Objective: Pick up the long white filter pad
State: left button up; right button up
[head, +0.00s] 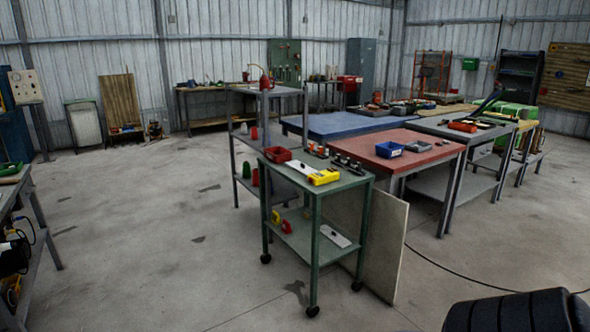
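Two flat white pieces show on a green wheeled cart (315,192) in the middle of the head view. One white piece (300,167) lies on the cart's top, next to a yellow item (324,177). The other white piece (333,234) lies on the lower shelf near its right side, partly behind a cart leg. Both are small at this distance, and I cannot tell for sure which is the long white filter pad. Neither of my grippers is in view.
A red bin (277,155) and small tools share the cart's top. A grey board (387,245) leans upright against the cart's right side. A red-topped table (420,148) stands behind right. A cable (432,262) crosses the floor at right. The concrete floor (165,255) left of the cart is open.

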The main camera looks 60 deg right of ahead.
aim_at(305, 170)
jog(key=z, duration=1.9)
jog(key=i+j+z, duration=0.15)
jog(key=z, duration=0.2)
jog(key=i+j+z, duration=0.2)
jog(key=i+z, duration=0.15)
jog(key=i+j+z, duration=0.1)
jog(key=i+j, duration=0.25)
jog(key=i+j+z, duration=0.15)
jog(key=i+j, duration=0.2)
jog(key=j, duration=0.2)
jog(key=i+j+z, duration=0.1)
jog(key=i+j, duration=0.25)
jog(key=j, duration=0.15)
